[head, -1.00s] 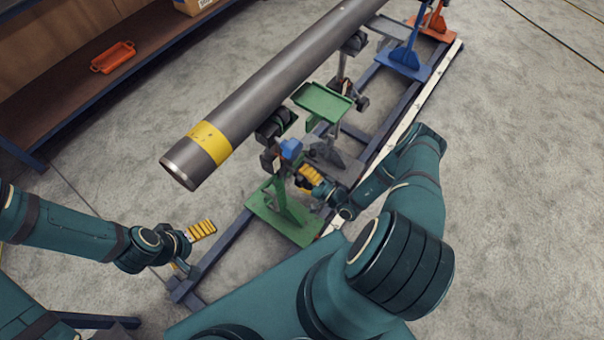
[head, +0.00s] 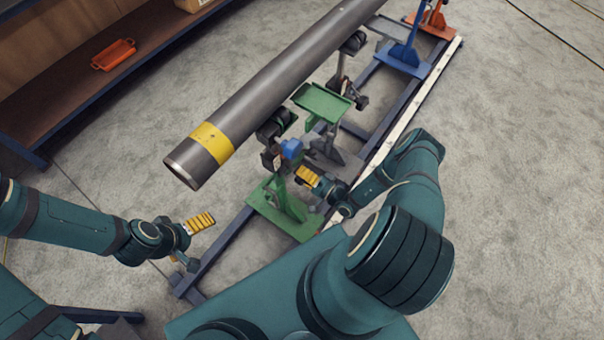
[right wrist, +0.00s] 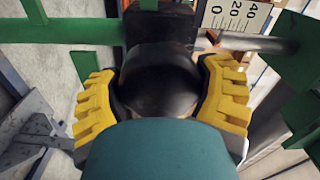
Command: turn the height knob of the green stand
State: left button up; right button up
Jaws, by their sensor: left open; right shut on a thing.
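The green stand (head: 259,202) stands at the near end of the rail frame, under the near part of the pipe. My right gripper (head: 307,177) is at the right side of its upright. In the right wrist view, the yellow fingers (right wrist: 160,98) are closed on both sides of a dark round height knob (right wrist: 158,72). A white scale (right wrist: 240,14) with black numbers shows behind it. In the head view the knob is hidden by the gripper. My left gripper (head: 200,222) is open and empty, left of the stand and apart from it.
A grey pipe (head: 265,90) with a yellow band rests above the stand. A green tray (head: 321,102), a blue stand (head: 405,60) and an orange stand (head: 432,18) stand further along the rails. A blue part (head: 291,148) sits close above my right gripper.

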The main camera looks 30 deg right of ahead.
jog(key=shift+d, duration=0.1)
jog(key=o, duration=1.1)
jog(key=v, duration=1.2)
